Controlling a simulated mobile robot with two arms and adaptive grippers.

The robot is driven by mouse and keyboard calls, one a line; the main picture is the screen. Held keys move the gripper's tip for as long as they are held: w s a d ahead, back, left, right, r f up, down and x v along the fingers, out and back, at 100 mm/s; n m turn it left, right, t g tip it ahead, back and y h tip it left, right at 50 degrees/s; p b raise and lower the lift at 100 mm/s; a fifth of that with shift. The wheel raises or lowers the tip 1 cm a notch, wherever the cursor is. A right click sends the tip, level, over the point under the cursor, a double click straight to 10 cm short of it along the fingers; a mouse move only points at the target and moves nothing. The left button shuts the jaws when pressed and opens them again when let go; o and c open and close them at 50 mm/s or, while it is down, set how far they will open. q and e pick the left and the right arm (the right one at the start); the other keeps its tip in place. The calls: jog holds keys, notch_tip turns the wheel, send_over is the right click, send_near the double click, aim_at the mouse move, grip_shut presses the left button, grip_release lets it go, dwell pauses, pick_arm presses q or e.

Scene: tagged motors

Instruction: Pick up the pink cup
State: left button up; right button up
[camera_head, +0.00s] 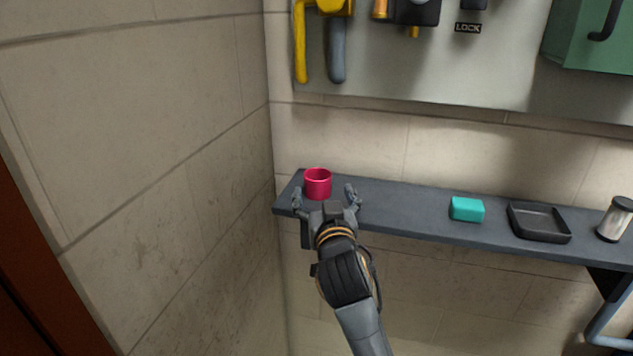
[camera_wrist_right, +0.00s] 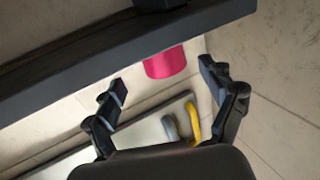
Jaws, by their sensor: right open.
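The pink cup (camera_head: 318,184) stands upright at the left end of a dark wall shelf (camera_head: 400,202). My right gripper (camera_head: 325,194) is open, with its two fingers spread at the shelf's front edge, in front of the cup. In the right wrist view, the cup (camera_wrist_right: 166,63) shows between and beyond the open fingers of the right gripper (camera_wrist_right: 165,85), apart from both. Its lower part is partly hidden by the shelf edge (camera_wrist_right: 110,55) there. My left gripper is in neither view.
A teal block (camera_head: 467,209), a black tray (camera_head: 539,222) and a metallic cylinder (camera_head: 615,219) sit farther right on the shelf. A stone wall (camera_head: 150,120) stands close on the left. A panel (camera_head: 440,75) with yellow and grey handles hangs above.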

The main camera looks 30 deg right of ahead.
aim_at(319, 183)
jog(key=shift+w+d+r, duration=0.1)
jog(key=shift+w+d, duration=0.1)
jog(key=shift+w, duration=0.3)
jog(key=shift+w+d+r+p, duration=0.1)
jog(key=shift+w+r+p, duration=0.15)
jog(key=shift+p, duration=0.15)
jog(key=p+x, duration=0.2)
jog(key=x, duration=0.1)
jog(key=shift+w+r, duration=0.15)
jog(key=shift+w, duration=0.15)
jog(key=shift+w+d, duration=0.2)
jog(key=shift+w, duration=0.3)
jog(key=c, duration=1.2)
jog(key=shift+c, duration=0.3)
